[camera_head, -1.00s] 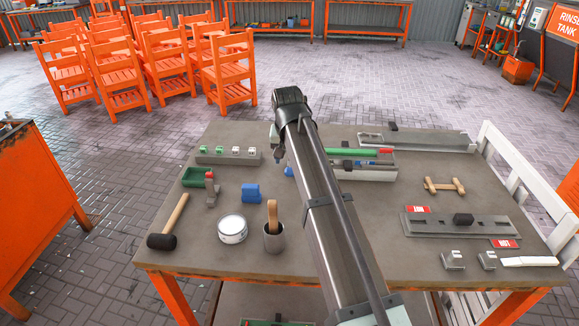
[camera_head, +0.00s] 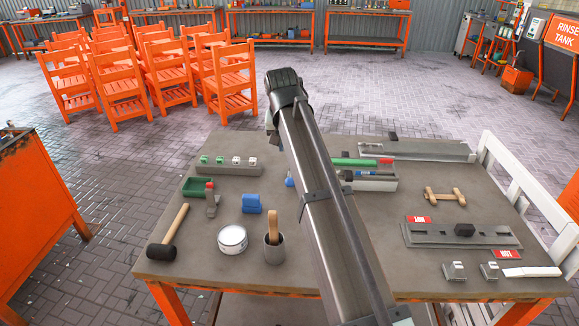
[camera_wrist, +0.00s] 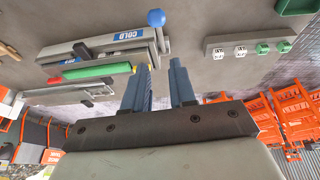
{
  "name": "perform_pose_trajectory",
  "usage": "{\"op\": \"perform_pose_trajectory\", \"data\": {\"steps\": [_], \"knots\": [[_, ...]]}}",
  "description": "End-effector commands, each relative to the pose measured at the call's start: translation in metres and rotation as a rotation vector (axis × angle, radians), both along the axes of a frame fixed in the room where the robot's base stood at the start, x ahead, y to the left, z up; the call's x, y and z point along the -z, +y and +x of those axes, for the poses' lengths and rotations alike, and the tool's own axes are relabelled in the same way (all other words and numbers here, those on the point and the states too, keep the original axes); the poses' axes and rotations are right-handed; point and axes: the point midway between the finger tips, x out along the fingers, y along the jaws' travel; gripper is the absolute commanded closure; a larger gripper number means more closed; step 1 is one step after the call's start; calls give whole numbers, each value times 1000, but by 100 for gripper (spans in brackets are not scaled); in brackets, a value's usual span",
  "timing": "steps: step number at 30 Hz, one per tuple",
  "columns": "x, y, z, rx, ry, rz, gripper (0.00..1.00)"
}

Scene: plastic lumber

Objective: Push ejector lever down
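A long grey fixture with blue COLD labels (camera_wrist: 128,36) lies at the upper left of the wrist view and carries a lever with a blue ball knob (camera_wrist: 156,18). A green bar with a red end (camera_wrist: 90,71) lies along it. In the head view the fixture (camera_head: 372,184) stands behind my arm, which hides its left end; a bit of blue (camera_head: 289,181) shows at the arm's left edge. My gripper (camera_wrist: 159,64) has its two blue-grey fingers apart and nothing between them. The left finger overlaps the fixture's end; I cannot tell whether they touch. The fingers are hidden in the head view.
A rail fixture (camera_head: 430,239) lies right.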

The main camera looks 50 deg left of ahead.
Motion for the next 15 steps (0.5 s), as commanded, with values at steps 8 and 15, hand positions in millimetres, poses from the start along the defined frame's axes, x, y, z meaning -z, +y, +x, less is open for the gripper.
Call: {"op": "perform_pose_trajectory", "data": {"steps": [8,15], "knots": [[-1,8,7,-8,-34,9,100],[38,17,18,-8,-33,9,100]]}}
